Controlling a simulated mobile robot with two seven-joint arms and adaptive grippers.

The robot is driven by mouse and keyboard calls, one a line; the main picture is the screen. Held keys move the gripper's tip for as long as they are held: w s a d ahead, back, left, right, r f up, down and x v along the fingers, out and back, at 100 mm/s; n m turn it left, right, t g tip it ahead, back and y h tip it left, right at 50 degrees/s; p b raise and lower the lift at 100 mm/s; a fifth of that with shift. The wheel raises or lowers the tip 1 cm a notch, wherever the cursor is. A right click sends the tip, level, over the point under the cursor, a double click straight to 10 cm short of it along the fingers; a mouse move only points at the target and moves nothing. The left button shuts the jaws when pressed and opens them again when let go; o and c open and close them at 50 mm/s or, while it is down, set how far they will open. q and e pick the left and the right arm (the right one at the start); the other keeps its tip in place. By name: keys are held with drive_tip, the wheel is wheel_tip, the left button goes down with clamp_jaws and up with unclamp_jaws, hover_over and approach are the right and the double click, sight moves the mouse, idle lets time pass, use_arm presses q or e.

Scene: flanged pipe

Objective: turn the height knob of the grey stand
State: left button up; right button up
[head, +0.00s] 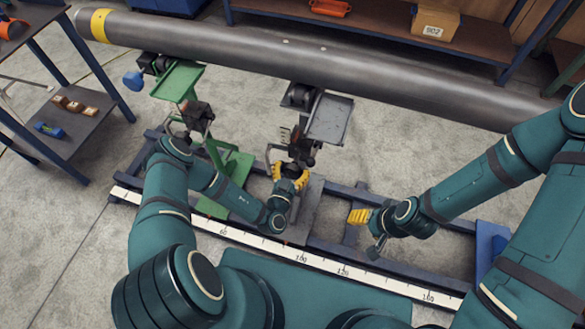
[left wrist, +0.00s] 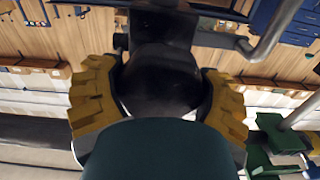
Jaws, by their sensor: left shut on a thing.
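The grey stand (head: 328,118) holds up the long pipe near the middle of the head view. Its dark round height knob (left wrist: 160,82) fills the middle of the left wrist view, with a yellow finger on each side. My left gripper (head: 290,176) is shut on this knob, low on the near side of the grey stand. In the head view the fingers and wrist hide most of the knob. My right gripper (head: 359,217) is to the right of the stand, away from it, with nothing seen in it. Its fingers overlap from this side, so their opening is unclear.
The grey pipe (head: 240,42) crosses the back on rollers. A green stand (head: 178,82) is left of the grey one. A blue floor frame (head: 336,188) and a white measuring strip (head: 335,267) lie in front. A dark side table (head: 66,125) is at left.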

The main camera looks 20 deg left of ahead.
use_arm(q)
drive_tip(key=m, duration=0.2)
drive_tip(key=shift+r+m+p, duration=0.15)
drive_tip(key=shift+m+p, duration=0.25)
drive_tip(key=m+p, duration=0.1)
drive_tip(key=m, duration=0.1)
drive_tip(key=shift+w+m, duration=0.1)
drive_tip(key=shift+m, duration=0.2)
drive_tip(key=m+p, duration=0.2)
drive_tip(key=m, duration=0.3)
drive_tip(key=shift+m, duration=0.3)
drive_tip(key=o, duration=1.1)
drive_tip(key=shift+d, duration=0.1)
